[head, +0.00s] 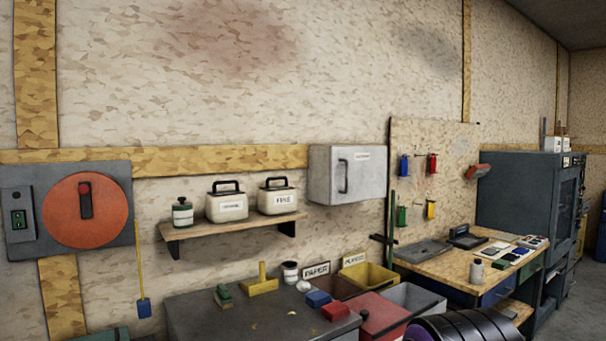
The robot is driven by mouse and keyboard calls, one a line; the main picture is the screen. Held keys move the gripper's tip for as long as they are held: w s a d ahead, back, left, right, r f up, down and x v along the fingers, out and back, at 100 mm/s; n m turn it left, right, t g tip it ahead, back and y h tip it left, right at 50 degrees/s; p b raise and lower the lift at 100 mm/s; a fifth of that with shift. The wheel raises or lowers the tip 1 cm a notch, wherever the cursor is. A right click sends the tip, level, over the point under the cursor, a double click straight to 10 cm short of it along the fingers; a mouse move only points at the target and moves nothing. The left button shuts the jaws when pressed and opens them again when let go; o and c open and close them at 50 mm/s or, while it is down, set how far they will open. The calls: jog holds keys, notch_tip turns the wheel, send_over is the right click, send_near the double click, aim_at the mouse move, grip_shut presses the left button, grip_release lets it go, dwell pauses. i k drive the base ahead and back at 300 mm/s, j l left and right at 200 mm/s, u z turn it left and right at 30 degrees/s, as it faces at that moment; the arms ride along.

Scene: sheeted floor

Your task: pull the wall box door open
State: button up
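The wall box (372,178) is a light grey metal box on the wall, near the middle of the head view. Its door faces the room and looks shut. A dark vertical handle (343,176) stands on the left part of the box's front. A small label is at the upper right of the front, too small to read. My gripper does not show in the head view, so its place and state are hidden.
A wooden shelf (232,226) with two lidded cans and a small jar is left of the box. Below stands a grey cabinet (240,313) with small items on top. Bins (415,298) and a workbench (452,264) are at the lower right. The wall above the box is clear.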

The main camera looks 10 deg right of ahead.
aim_at(357, 173)
jog(key=z, duration=0.45)
jog(key=u, duration=0.55)
jog(key=i+l+u, duration=0.1)
jog(key=u, duration=0.4)
jog(key=i+l+u, duration=0.1)
jog(key=l+u, duration=0.85)
jog(key=l, duration=0.2)
jog(key=l+u, duration=0.3)
jog(key=l, duration=0.5)
jog(key=k+l, duration=0.1)
jog(key=l, duration=0.35)
jog(key=k+l+u, duration=0.1)
jog(key=l, duration=0.35)
jog(key=k+l, duration=0.1)
jog(key=l, duration=0.35)
jog(key=k+l+u, duration=0.1)
jog(key=l, duration=0.35)
